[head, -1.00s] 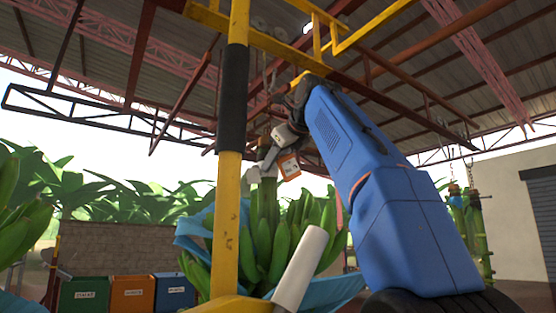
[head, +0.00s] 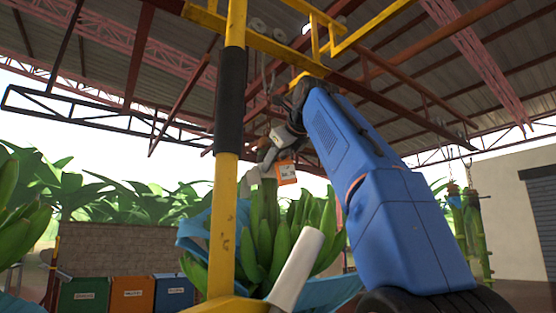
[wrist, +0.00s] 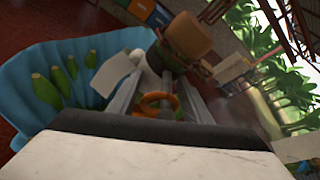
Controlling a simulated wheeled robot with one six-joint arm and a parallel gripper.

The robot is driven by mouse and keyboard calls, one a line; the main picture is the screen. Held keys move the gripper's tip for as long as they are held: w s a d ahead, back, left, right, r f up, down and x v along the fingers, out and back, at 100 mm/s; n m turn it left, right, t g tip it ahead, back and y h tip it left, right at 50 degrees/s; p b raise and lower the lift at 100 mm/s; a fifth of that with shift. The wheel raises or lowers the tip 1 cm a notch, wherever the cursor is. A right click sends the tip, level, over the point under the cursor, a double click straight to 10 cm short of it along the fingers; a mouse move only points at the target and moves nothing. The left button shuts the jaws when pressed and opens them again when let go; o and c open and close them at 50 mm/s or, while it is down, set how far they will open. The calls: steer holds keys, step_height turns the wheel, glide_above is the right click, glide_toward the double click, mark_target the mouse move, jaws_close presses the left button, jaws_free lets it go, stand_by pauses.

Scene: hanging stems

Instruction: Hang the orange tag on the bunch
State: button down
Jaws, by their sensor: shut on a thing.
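The orange tag (head: 287,172) with a white printed label hangs from my gripper (head: 266,160) in the head view, just above and beside the top of the bunch's stem. The green banana bunch (head: 283,238) hangs below, partly wrapped in a blue sheet. In the wrist view, my gripper's fingers (wrist: 165,102) are shut on the tag's orange ring (wrist: 156,99). The stem's pale brown end (wrist: 188,38) is just beyond the fingertips. Whether the ring touches the stem cannot be told. The bunch's fruit (wrist: 62,80) shows at left inside the blue sheet.
A yellow post (head: 226,185) with a black sleeve stands close in front of the bunch, left of my arm. A white tube (head: 297,270) leans below. Green, orange and blue bins (head: 132,294) stand at lower left. Green stems (head: 472,230) hang on chains at right.

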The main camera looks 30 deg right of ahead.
steer(key=shift+w+d, duration=0.25)
steer(key=shift+w, duration=0.4)
steer(key=shift+w+d, duration=0.2)
steer(key=shift+w, duration=0.45)
stand_by(0.4)
steer(key=c, duration=1.3)
jaws_free()
steer(key=o, duration=0.5)
steer(key=shift+w+a+f, duration=0.2)
steer(key=shift+w+f, duration=0.1)
steer(key=shift+w, duration=0.2)
steer(key=shift+w+d, duration=0.1)
steer(key=shift+w, duration=0.05)
steer(key=v, duration=1.8)
